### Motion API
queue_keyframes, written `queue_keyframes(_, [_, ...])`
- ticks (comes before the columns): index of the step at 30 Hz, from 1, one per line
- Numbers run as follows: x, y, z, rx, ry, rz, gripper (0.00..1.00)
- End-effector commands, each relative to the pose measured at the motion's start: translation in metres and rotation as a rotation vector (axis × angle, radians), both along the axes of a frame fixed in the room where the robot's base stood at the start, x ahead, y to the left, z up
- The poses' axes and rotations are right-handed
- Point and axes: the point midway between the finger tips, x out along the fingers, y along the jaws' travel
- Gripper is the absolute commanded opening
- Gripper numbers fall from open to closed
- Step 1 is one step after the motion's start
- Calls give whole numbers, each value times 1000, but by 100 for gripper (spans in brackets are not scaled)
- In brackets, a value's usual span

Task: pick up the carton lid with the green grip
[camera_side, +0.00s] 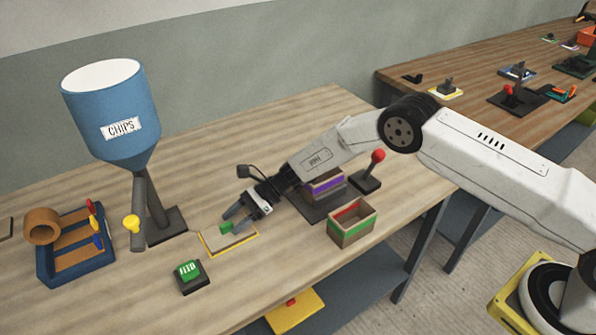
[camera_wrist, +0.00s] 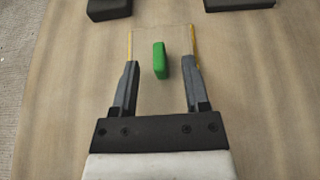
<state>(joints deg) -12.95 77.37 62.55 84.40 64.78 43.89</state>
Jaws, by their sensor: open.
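The carton lid (camera_side: 212,248) is a flat tan plate with yellow edging, lying on the wooden table in the side view. Its upright green grip (camera_side: 226,228) stands up from its middle. In the wrist view the lid (camera_wrist: 143,40) is ahead of my gripper, with the green grip (camera_wrist: 160,60) between the lines of the two fingers and slightly beyond their tips. My gripper (camera_side: 234,223) is open and empty, close above the lid; in the wrist view its fingers (camera_wrist: 160,64) stand apart on both sides of the grip. I see no contact with the grip.
A blue chips hopper (camera_side: 114,110) with a yellow-knobbed lever stands behind left. A green button box (camera_side: 191,277) is in front of the lid. An open carton (camera_side: 352,232) with a green band stands to the right, near a red-knobbed lever (camera_side: 374,166). A blue rack (camera_side: 75,262) is far left.

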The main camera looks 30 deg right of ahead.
Motion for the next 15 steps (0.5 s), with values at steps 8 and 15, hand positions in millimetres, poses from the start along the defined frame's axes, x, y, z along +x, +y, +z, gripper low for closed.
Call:
queue_keyframes(8, [0,13,-6,0,1,0,59])
queue_keyframes(15, [0,13,-6,0,0,0,59])
